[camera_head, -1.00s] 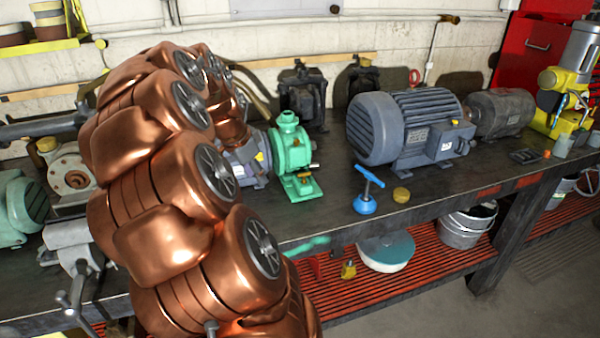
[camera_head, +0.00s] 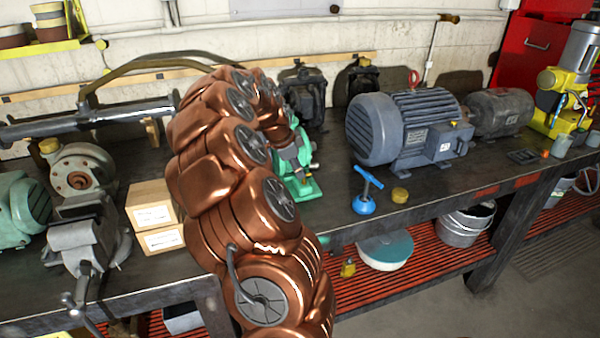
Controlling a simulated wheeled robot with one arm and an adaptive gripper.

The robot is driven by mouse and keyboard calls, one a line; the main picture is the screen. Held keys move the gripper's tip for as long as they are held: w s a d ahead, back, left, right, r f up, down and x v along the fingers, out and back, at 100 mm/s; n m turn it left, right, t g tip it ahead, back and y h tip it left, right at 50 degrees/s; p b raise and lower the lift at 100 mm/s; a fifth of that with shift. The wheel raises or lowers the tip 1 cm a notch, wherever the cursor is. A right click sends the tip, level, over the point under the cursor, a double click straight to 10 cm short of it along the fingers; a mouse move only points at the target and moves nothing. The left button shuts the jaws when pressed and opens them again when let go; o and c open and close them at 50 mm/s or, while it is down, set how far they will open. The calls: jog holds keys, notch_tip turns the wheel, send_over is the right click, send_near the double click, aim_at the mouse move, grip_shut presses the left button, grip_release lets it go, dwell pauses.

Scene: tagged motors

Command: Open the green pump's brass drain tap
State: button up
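The green pump (camera_head: 303,188) stands on the bench just right of my copper-coloured arm. My arm covers its left side, and its base and right edge show. A grey part at the end of my arm, which looks like my gripper (camera_head: 290,155), is in front of the pump's body. It is small and partly hidden, so I cannot tell whether its fingers are open or touch anything. The brass drain tap low on the pump's front is too small and too covered to make out clearly, and its handle position cannot be read.
Right of the pump are a blue T-handled tool (camera_head: 366,192), a brass-coloured puck (camera_head: 400,195) and a large grey motor (camera_head: 410,130). Left of my arm are cardboard boxes (camera_head: 152,205) and a vise (camera_head: 85,235). Dark machines (camera_head: 303,95) stand behind the pump.

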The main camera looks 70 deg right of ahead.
jog(key=shift+p+x, duration=0.4)
jog(key=shift+x, duration=1.55)
